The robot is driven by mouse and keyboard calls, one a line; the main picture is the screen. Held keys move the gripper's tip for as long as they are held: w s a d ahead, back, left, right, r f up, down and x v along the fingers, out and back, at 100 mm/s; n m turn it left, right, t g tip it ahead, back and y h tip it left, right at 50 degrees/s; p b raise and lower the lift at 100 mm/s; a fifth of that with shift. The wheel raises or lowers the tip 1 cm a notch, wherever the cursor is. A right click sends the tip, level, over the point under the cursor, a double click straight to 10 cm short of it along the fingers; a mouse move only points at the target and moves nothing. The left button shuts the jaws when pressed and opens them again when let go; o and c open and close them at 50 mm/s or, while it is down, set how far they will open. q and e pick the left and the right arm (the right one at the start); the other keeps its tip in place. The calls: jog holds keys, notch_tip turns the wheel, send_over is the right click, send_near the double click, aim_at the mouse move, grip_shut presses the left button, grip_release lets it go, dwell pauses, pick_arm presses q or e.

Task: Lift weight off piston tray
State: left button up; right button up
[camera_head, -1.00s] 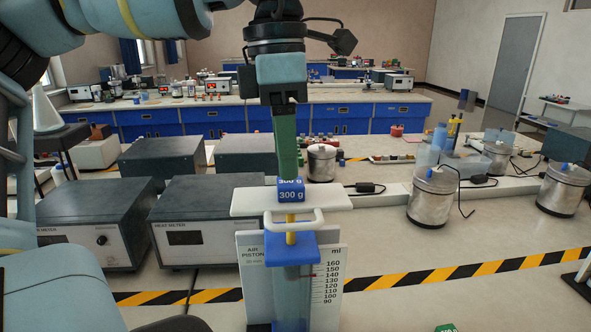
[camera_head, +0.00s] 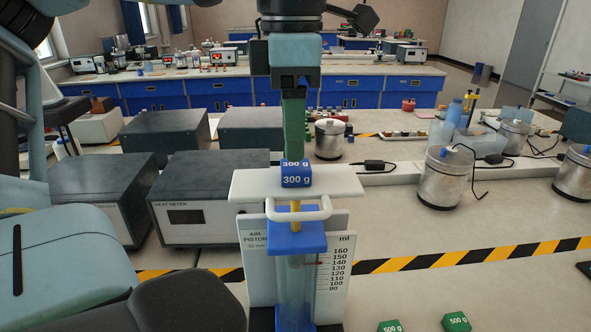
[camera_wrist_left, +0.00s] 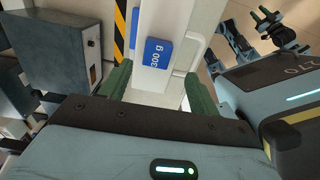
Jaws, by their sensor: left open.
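The blue 300 g weight (camera_head: 296,174) sits on the white piston tray (camera_head: 345,181), on top of the air piston (camera_head: 297,275) with its ml scale. My left gripper (camera_head: 294,150) points down behind and above the weight in the head view; one green finger shows there. In the left wrist view, the weight (camera_wrist_left: 158,53) lies on the white tray (camera_wrist_left: 152,84), ahead of the two spread green fingers of my left gripper (camera_wrist_left: 158,85). The gripper is open and nothing is between its fingertips. My right gripper is not seen in the head view.
Two green 500 g weights (camera_head: 456,321) lie on the bench at the front right. Heat meter boxes (camera_head: 205,210) stand left of the piston. Metal calorimeter cans (camera_head: 443,178) stand at the right. A yellow-black strip (camera_head: 450,257) crosses the bench.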

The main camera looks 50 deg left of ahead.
aim_at(295, 165)
pick_arm(q)
jog(key=shift+w+a+f+p, duration=0.1)
jog(key=shift+w+f+p, duration=0.1)
jog(key=shift+f, duration=1.1)
jog(key=shift+w+f+p, duration=0.15)
jog(key=shift+f+p, duration=0.05)
jog(key=shift+f, duration=1.05)
jog(key=c, duration=1.3)
jog(key=shift+r+b, duration=0.3)
jog(key=shift+r, duration=4.75)
